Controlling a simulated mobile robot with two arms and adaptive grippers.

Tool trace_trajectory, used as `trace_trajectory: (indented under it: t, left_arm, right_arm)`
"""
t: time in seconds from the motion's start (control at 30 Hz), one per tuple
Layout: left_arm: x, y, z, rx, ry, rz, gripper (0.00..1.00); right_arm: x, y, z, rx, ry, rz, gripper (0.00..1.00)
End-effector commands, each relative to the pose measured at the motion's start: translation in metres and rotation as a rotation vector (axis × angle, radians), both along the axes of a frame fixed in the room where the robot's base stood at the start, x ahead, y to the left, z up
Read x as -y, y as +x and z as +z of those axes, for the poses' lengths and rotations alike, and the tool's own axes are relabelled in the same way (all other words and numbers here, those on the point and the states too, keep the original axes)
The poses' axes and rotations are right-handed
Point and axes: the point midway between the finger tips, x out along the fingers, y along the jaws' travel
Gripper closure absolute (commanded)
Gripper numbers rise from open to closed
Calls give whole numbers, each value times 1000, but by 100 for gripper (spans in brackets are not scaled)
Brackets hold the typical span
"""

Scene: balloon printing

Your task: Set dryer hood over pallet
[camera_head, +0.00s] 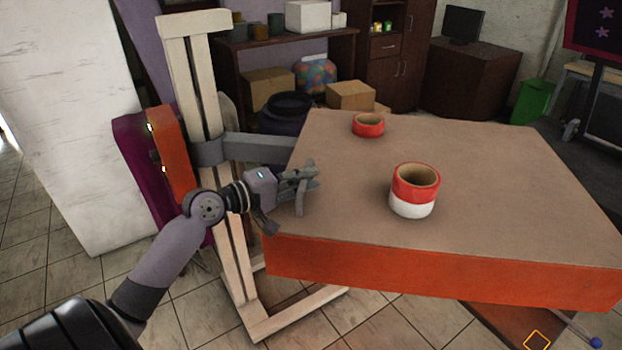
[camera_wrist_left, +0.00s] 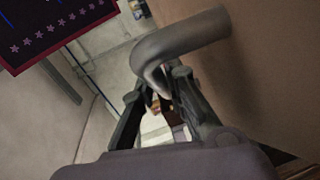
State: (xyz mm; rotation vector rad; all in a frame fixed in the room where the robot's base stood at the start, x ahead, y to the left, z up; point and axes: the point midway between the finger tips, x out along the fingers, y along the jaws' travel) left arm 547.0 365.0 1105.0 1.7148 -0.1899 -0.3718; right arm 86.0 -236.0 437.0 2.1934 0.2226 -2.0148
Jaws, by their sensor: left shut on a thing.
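The dryer hood (camera_head: 470,165) appears to be the large flat box with a brown top and orange sides. A grey arm (camera_head: 265,147) joins it to a wooden stand (camera_head: 207,110). My left gripper (camera_head: 307,182) is at the hood's left edge, shut on a grey curved handle (camera_wrist_left: 180,45), which shows close up in the left wrist view. An orange-brown surface (camera_head: 520,325) shows below the hood's front edge; I cannot tell whether it is the pallet. The hood hides most of what lies beneath. My right gripper is out of view.
Two short round open-topped pieces stand on the hood, a red one (camera_head: 368,126) and a red-and-white one (camera_head: 414,190). A dark barrel (camera_head: 287,113) and cardboard boxes (camera_head: 350,95) stand behind. A white wall (camera_head: 90,120) is at the left. Tiled floor is open at front left.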

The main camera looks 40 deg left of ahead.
Motion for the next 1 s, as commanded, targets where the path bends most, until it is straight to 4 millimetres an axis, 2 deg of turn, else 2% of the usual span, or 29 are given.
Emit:
trace_trajectory:
  t: [0.37,0.4,0.67,1.0]
  left_arm:
    - [1,-2,-4,-10,3,-6,100]
    - [1,-2,-4,-10,2,-5,86]
    - [0,-2,-3,-7,1,-4,68]
    - [0,-3,-2,-5,-1,-3,67]
  right_arm:
    - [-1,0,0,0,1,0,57]
    - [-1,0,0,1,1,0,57]
    - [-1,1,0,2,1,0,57]
    - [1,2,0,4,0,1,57]
